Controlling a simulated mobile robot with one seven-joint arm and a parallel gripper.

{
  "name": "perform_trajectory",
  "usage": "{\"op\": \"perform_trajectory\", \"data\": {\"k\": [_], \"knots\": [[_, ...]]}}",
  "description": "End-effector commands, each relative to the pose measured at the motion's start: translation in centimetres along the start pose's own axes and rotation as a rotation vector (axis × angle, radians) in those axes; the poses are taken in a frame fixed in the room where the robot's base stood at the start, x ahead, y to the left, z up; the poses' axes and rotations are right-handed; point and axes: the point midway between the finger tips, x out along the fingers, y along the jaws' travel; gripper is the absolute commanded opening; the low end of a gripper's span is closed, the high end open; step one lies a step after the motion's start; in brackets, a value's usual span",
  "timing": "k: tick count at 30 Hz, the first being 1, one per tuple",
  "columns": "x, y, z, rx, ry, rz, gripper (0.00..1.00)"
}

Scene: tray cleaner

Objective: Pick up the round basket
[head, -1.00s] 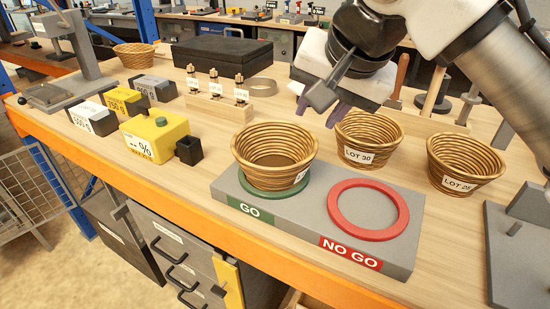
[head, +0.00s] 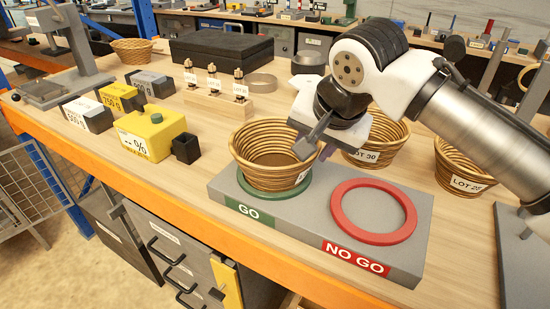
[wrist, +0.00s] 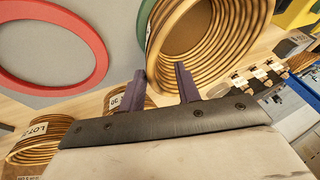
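A round woven basket (head: 250,170) stands upright on the green GO ring (head: 270,203) of a grey plate (head: 315,220). My gripper (head: 312,150) is tilted down at the basket's right rim. In the wrist view, the two purple fingers of my gripper (wrist: 162,84) are apart with nothing clamped between them. The near rim of the basket (wrist: 200,75) lies close to the fingertips there. I cannot tell whether they touch it.
The red NO GO ring (head: 373,210) is empty. Baskets marked LOT 30 (head: 378,150) and LOT 25 (head: 465,170) stand behind and right; another basket (head: 132,50) is at the back left. A yellow box (head: 151,134) and small black cup (head: 186,149) stand left of the plate.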

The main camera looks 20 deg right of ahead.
Motion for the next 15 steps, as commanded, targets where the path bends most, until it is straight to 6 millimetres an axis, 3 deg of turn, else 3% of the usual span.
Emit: {"op": "perform_trajectory", "data": {"k": [7,15], "knots": [[3.3,0.3,0.2,-0.001,-0.002,0.002,0.33],[4.2,0.3,0.2,0.000,0.000,0.000,0.33]]}}
